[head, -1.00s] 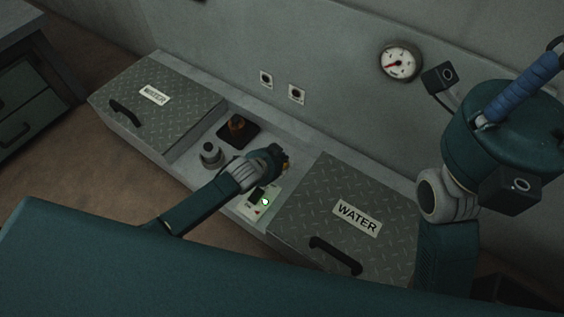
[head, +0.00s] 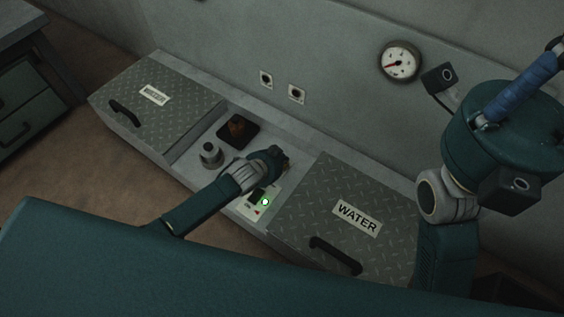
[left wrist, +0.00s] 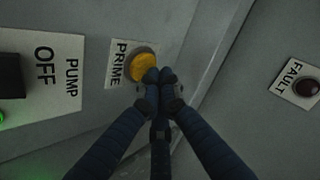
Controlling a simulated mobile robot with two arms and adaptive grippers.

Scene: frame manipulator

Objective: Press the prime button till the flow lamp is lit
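The prime button (left wrist: 142,66) is a round yellow button beside a PRIME label in the left wrist view. My left gripper (left wrist: 158,77) is shut and empty, its fingertips together against the button's near edge. Contact looks likely, but I cannot tell how far the button is pressed. In the head view my left gripper (head: 279,158) is over the bench and hides the button. Two small wall plates (head: 266,79) (head: 297,93) carry dark, unlit lamps; their labels are too small to read there.
A dark red FAULT lamp (left wrist: 307,88) looks unlit. A pump panel (left wrist: 40,78) reads OFF; a green light (head: 265,202) glows there. A gauge (head: 400,62) hangs above.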

